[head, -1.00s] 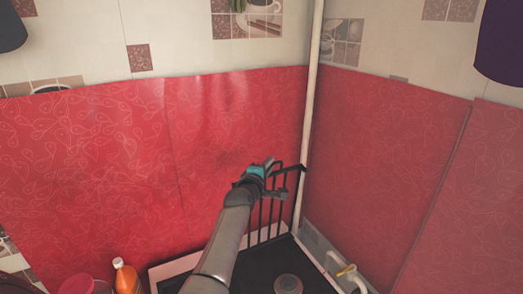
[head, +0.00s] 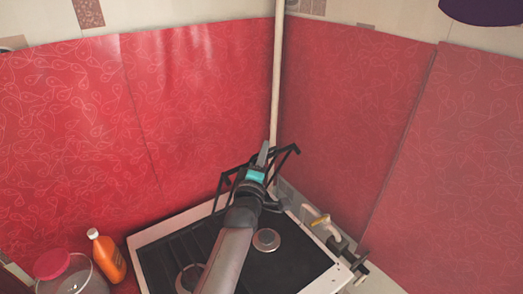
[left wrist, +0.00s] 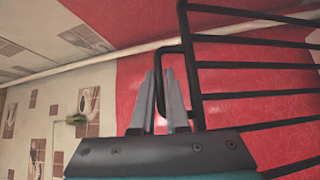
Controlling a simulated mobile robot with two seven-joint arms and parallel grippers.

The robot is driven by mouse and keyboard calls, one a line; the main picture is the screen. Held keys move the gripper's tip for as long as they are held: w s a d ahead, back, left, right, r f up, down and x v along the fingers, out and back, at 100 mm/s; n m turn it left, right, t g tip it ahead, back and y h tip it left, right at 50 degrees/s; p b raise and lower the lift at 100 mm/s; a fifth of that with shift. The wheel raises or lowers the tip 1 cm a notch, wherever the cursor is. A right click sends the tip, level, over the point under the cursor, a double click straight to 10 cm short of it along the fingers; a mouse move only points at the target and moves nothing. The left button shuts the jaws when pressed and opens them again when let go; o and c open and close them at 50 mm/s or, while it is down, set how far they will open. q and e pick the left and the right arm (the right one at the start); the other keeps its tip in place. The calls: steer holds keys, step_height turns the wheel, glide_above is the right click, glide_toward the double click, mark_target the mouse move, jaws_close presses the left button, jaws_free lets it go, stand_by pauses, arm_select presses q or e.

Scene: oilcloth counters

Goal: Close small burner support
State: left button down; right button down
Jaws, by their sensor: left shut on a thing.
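The small burner support (head: 287,157) is a black wire grate, raised and tilted at the back of the stove (head: 290,268). Its bars also show large in the left wrist view (left wrist: 255,65). My left gripper (head: 263,155) is at the upper part of the support, its fingers closed around a black bar in the left wrist view (left wrist: 163,95). My forearm and hand hide part of the support and the stove middle. My right gripper is in neither view.
A small burner (head: 266,240) and another burner (head: 190,278) sit on the black hob. An orange bottle (head: 108,258) and a jar with a red lid (head: 54,264) stand left. A pipe with a yellow valve (head: 319,221) runs at the right. Red-covered walls are close behind.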

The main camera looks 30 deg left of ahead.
arm_select(q)
steer(key=shift+r, duration=0.1)
steer(key=c, duration=0.9)
jaws_free()
steer(key=b+v, duration=0.2)
steer(key=v, duration=1.3)
steer(key=shift+d, duration=0.1)
steer(key=shift+s, duration=0.1)
